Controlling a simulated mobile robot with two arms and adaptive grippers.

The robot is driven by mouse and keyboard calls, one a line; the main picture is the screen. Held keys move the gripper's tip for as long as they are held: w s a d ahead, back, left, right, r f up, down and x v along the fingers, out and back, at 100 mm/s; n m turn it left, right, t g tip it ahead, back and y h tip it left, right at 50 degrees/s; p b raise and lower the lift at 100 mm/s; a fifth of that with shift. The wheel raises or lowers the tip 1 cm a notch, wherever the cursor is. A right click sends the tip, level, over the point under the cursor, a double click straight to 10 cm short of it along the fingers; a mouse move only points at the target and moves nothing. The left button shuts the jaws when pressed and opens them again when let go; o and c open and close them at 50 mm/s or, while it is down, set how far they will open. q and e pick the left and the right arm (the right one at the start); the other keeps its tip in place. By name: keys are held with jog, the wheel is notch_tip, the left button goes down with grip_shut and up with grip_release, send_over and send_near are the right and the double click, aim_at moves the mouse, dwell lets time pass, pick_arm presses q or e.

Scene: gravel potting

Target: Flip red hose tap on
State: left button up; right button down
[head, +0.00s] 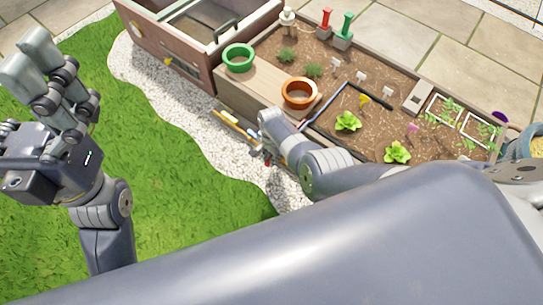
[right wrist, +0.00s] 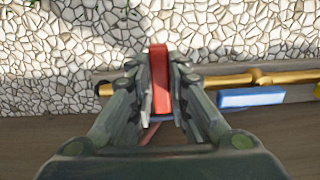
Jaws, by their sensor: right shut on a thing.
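The red hose tap lever (right wrist: 160,80) stands upright between the two fingers of my right gripper (right wrist: 158,88) in the right wrist view. The fingers are shut on it from both sides. Behind it runs a brass pipe (right wrist: 215,82) along the planter's side. In the head view my right gripper (head: 266,152) is beside the wooden planter, by the brass pipe (head: 230,125); its arm hides most of the tap. My left gripper (head: 28,62) is raised over the grass, its fingers apart and empty.
A blue lever (right wrist: 252,97) is on the pipe right of the red one. The planter bench holds a green pot ring (head: 238,58) and a terracotta pot (head: 299,93). A gravel strip (head: 150,85) borders the open grass (head: 165,170).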

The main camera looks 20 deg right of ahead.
jog(key=c, duration=1.5)
grip_release()
